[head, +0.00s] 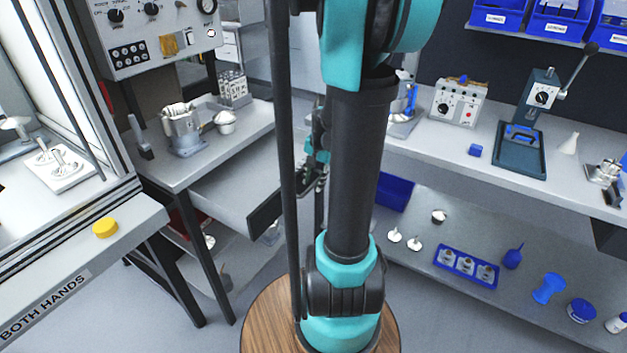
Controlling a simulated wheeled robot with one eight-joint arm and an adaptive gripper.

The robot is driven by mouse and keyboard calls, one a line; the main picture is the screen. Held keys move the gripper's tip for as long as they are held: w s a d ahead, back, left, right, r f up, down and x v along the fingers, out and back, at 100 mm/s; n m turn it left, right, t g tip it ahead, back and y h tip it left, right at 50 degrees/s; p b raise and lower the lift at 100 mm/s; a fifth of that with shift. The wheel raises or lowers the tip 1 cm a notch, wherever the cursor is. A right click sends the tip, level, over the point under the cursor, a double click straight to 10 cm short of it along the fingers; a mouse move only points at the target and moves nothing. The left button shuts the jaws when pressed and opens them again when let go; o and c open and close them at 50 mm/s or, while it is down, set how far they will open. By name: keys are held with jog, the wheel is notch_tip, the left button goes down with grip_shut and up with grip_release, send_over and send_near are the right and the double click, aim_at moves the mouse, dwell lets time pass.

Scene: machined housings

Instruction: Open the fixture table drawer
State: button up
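The fixture table (188,170) stands left of centre in the head view, with a metal housing (183,130) on its top. Its drawer (232,192) is pulled out to the right from under the tabletop. The grey inside looks empty where I can see it, and the dark front panel (264,214) faces right. My gripper (314,178) is small and partly hidden behind my arm, just right of the drawer front. I cannot tell whether it touches the drawer or whether its fingers are open or shut.
A grey bench (430,150) with a press (540,95) and a control box (459,101) stands on the right. Its lower shelf (420,262) holds blue parts. A machine ledge with a yellow button (105,228) is at the left. A dark table leg (205,250) stands below the drawer's left side.

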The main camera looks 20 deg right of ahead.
notch_tip(320, 180, up, 12)
jog(key=s+d, duration=0.1)
jog(key=shift+s+d, duration=0.15)
jog(key=shift+s, duration=0.25)
dwell(0.4)
jog(key=shift+f, duration=0.1)
jog(key=s+a+f+n+t, duration=0.1)
jog(key=s+a+f+n, duration=0.3)
jog(key=f, duration=0.3)
jog(key=s+a+f+n+t+h, duration=0.1)
jog(key=s+a+f+n, duration=0.4)
jog(key=a+f+n, duration=0.2)
jog(key=shift+a, duration=0.15)
